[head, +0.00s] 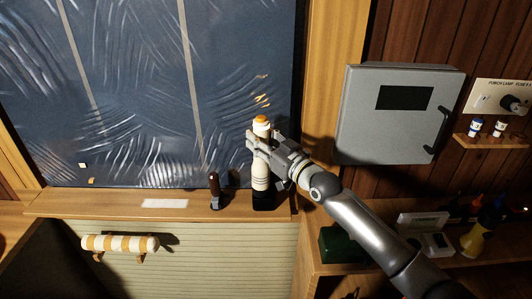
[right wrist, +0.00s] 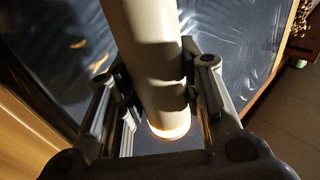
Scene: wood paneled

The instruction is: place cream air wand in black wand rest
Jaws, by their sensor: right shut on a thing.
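The cream air wand (head: 260,178) stands upright at the right end of the window ledge, with an orange tip on top. My right gripper (head: 256,148) is shut around its upper part. The wand's lower end meets the black wand rest (head: 264,201) on the ledge; I cannot tell how deep it sits in it. In the right wrist view the wand (right wrist: 150,65) runs between the two fingers (right wrist: 160,105), with a bright glow at its far end. The rest is not clear in that view. My left gripper is not in view.
A dark brown-handled tool (head: 214,188) stands on the ledge (head: 110,205) just left of the wand. A striped roll (head: 120,243) hangs on the wall below. A grey cabinet (head: 390,130) is at the right, above a bench with a green box (head: 340,243).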

